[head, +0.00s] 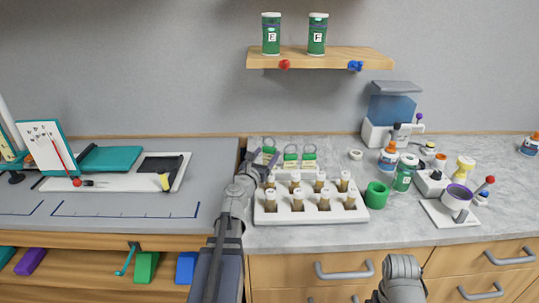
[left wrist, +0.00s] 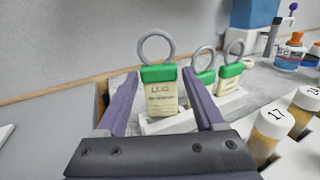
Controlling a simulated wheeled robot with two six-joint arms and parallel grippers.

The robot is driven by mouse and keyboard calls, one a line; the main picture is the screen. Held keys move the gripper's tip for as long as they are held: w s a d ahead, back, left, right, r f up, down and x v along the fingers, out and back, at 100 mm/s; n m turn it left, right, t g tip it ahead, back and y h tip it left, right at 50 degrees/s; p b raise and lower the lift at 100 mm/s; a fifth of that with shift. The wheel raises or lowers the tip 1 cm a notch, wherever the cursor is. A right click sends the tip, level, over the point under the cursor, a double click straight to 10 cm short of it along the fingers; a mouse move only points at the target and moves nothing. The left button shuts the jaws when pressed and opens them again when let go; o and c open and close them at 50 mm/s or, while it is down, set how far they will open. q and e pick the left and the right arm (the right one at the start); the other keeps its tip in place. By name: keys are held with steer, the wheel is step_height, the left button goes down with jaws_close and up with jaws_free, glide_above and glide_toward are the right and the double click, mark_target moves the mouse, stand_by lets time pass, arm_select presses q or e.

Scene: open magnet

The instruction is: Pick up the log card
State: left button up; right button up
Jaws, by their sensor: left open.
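The log card (left wrist: 161,95) is a pale tag with a green top and a grey ring, marked "LOG", standing upright in a white holder. In the left wrist view it stands between the two open fingers of my left gripper (left wrist: 160,92), apart from both. In the head view the card (head: 269,153) is at the left end of a row of similar tags, with my left gripper (head: 262,163) right at it, partly covering it. My right gripper is not in view; only a grey part of my right arm shows at the bottom.
Two similar green-topped tags (head: 290,154) stand just right of the card. In front is a white rack (head: 310,214) with several capped vials. A green ring-like cup (head: 376,194) and bottles stand further right. The wall is close behind.

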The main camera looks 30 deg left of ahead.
mark_target(270, 147)
arm_select(q)
steer(key=w+a, duration=0.1)
steer(key=w, duration=0.5)
steer(key=shift+w, duration=0.2)
steer(key=shift+a+r, duration=0.1)
jaws_close()
stand_by(0.4)
steer(key=shift+r, duration=0.1)
step_height(270, 147, up, 10)
steer(key=p, duration=1)
